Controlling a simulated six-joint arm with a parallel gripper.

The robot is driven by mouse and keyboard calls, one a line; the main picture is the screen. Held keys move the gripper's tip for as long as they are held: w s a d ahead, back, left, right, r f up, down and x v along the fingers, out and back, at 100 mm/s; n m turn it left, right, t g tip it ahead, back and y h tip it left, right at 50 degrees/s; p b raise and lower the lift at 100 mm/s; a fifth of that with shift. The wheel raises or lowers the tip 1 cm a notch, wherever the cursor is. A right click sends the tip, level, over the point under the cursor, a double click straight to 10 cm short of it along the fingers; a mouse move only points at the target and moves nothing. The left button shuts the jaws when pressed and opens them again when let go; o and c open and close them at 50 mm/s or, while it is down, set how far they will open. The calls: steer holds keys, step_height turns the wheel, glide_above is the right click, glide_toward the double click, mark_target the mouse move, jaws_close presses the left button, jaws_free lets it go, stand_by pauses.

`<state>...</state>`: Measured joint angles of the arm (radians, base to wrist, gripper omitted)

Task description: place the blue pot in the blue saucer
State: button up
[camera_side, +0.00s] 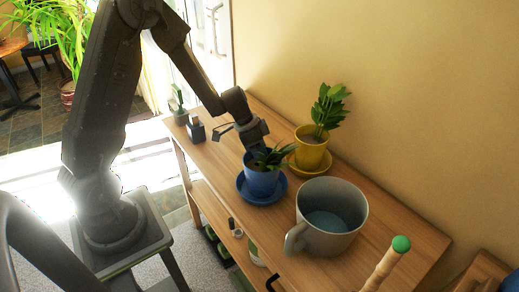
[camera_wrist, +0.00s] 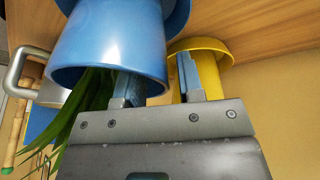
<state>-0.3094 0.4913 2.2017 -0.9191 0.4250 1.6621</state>
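The blue pot (camera_side: 261,181), with a leafy green plant, sits upright in the blue saucer (camera_side: 281,192) on the wooden shelf top. In the wrist view the blue pot (camera_wrist: 108,38) fills the upper left, with the blue saucer (camera_wrist: 178,18) at its base. My gripper (camera_side: 254,146) is right above the pot's rim. In the wrist view my gripper (camera_wrist: 158,86) has one finger inside the pot's mouth and one outside, with gaps between the fingers and the pot wall. It looks open and holds nothing.
A yellow pot (camera_side: 310,152) with a plant stands in a yellow saucer (camera_side: 301,173) close behind. A large grey mug (camera_side: 338,228) stands at the front right, near a green-tipped wooden item (camera_side: 392,258). Small plants (camera_side: 195,131) stand at the left end. A wall runs behind.

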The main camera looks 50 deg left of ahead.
steer(key=v, duration=1.2)
steer(key=s+d+r+n+t+y, duration=0.1)
steer(key=s+d+r+n, duration=0.2)
steer(key=s+d+r, duration=0.2)
steer(key=s+d+r+n+t+y, duration=0.1)
steer(key=s+d+r, duration=0.5)
steer(key=s, duration=0.6)
steer(key=shift+s+d+n+y, duration=0.25)
steer(key=shift+d+n+y, duration=0.4)
steer(key=shift+n, duration=0.25)
